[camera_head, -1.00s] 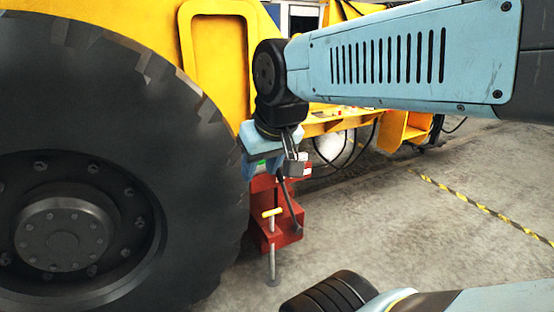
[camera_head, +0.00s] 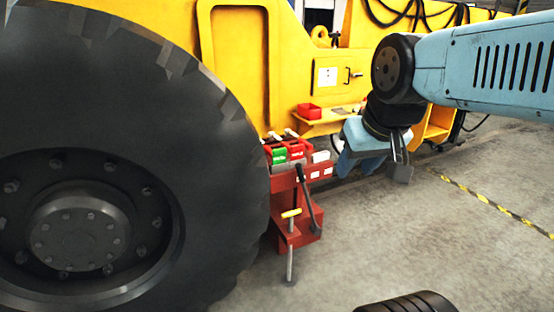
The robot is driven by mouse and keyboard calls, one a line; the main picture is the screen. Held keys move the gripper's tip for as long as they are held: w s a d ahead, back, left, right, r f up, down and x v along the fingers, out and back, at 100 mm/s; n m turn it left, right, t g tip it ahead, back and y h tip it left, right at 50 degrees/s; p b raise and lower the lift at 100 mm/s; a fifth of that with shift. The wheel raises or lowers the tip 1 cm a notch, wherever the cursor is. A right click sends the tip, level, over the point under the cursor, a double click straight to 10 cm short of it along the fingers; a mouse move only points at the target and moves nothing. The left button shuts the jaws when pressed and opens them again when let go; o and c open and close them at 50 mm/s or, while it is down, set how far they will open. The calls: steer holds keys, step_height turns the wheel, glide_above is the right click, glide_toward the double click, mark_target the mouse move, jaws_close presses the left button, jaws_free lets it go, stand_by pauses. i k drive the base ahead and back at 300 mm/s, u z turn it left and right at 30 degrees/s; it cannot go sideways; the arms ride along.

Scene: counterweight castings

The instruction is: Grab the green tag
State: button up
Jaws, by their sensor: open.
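The green tag (camera_head: 278,155) is small and sits among red tags on top of the red stand, just right of the big tyre. A red tag (camera_head: 296,150) is right beside it, and a white piece (camera_head: 321,156) lies further right. My gripper (camera_head: 372,172) hangs to the right of the tags, pointing down, apart from them and empty as far as I can see. It is open, though its fingertips are partly hidden behind its own body.
The big black tyre (camera_head: 130,190) fills the left. The red stand (camera_head: 300,215) carries a black lever (camera_head: 307,200) and a yellow-topped rod (camera_head: 291,240). A red bin (camera_head: 309,111) sits on a yellow ledge behind. Grey floor (camera_head: 420,230) is clear at right.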

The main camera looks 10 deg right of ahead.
mark_target(279, 155)
steer(key=i, duration=1)
